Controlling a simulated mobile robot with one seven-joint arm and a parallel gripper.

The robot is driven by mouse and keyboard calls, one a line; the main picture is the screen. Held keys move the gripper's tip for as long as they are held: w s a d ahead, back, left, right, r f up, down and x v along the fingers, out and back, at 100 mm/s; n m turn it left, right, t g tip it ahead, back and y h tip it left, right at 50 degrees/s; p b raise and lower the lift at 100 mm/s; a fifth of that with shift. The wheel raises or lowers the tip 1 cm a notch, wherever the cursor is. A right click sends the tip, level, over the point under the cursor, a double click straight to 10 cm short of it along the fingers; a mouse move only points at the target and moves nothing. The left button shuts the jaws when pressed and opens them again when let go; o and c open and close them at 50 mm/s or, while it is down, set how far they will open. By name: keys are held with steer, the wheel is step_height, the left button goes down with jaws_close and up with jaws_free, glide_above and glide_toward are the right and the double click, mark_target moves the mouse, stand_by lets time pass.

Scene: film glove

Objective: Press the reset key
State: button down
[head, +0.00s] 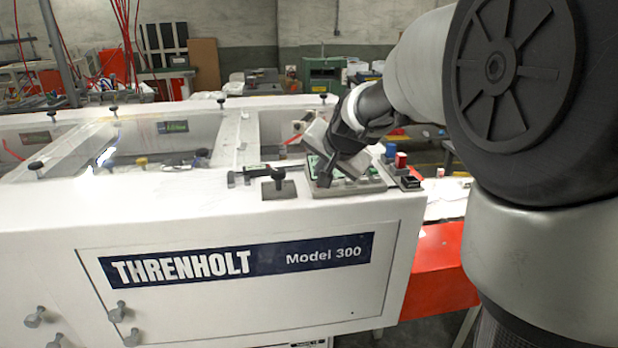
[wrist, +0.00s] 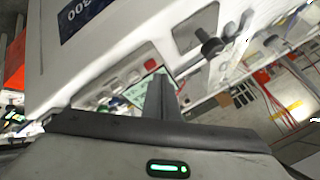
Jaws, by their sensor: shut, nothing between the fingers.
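A control panel (head: 350,188) with a green face and several pale keys sits on the right end of the white machine top. In the wrist view the panel (wrist: 136,80) shows a green area (wrist: 146,93), pale keys and a red key (wrist: 151,64). No key lettering is readable, so I cannot tell which is the reset key. My gripper (head: 324,181) is shut and empty, pointing down over the panel's left part. In the wrist view my gripper's fingers (wrist: 160,80) cover part of the green area. Whether they touch the panel is unclear.
A black lever clamp (head: 262,176) stands left of the panel. Red and blue knobs (head: 401,160) stand behind it at the right, near a black switch box (head: 410,183). The white machine top (head: 150,205) further left is mostly clear.

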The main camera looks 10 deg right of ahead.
steer(key=shift+f+b, duration=0.45)
steer(key=shift+f, duration=0.05)
stand_by(0.3)
stand_by(0.4)
steer(key=shift+r+p, duration=0.7)
steer(key=shift+r, duration=0.2)
steer(key=shift+r, duration=0.1)
step_height(320, 180, up, 5)
steer(key=p, duration=0.4)
